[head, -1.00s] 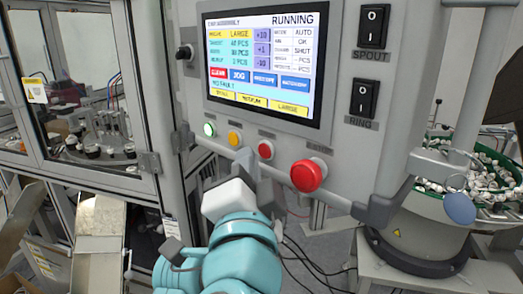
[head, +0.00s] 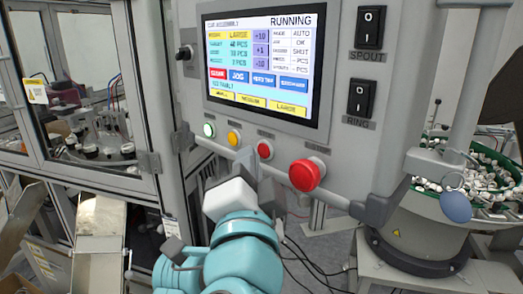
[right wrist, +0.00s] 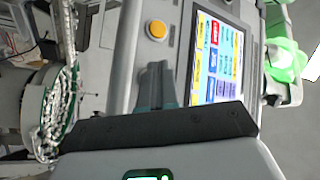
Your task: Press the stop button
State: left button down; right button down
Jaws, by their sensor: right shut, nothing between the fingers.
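The grey control panel carries a row of buttons below its screen: a lit green one (head: 209,130), a yellow one (head: 234,138), a small red one (head: 265,149) and a larger red mushroom button (head: 307,174). Their labels are too small to read. My right gripper (head: 248,157) is shut and empty, its tips just left of and below the small red button; contact cannot be told. In the right wrist view the shut fingers (right wrist: 158,85) point at the panel beside the yellow button (right wrist: 157,30), and no red button shows. My left gripper is out of view.
The screen (head: 262,62) reads RUNNING. Two black rocker switches, SPOUT (head: 371,27) and RING (head: 362,98), sit to its right. A grey rail (head: 340,202) runs below the buttons. A green-rimmed bowl of caps (head: 490,160) stands at right, a glazed machine enclosure (head: 150,100) at left.

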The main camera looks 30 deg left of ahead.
jog(key=shift+w+d, duration=0.1)
jog(key=shift+w, duration=0.35)
dwell(0.4)
jog(key=shift+s, duration=0.55)
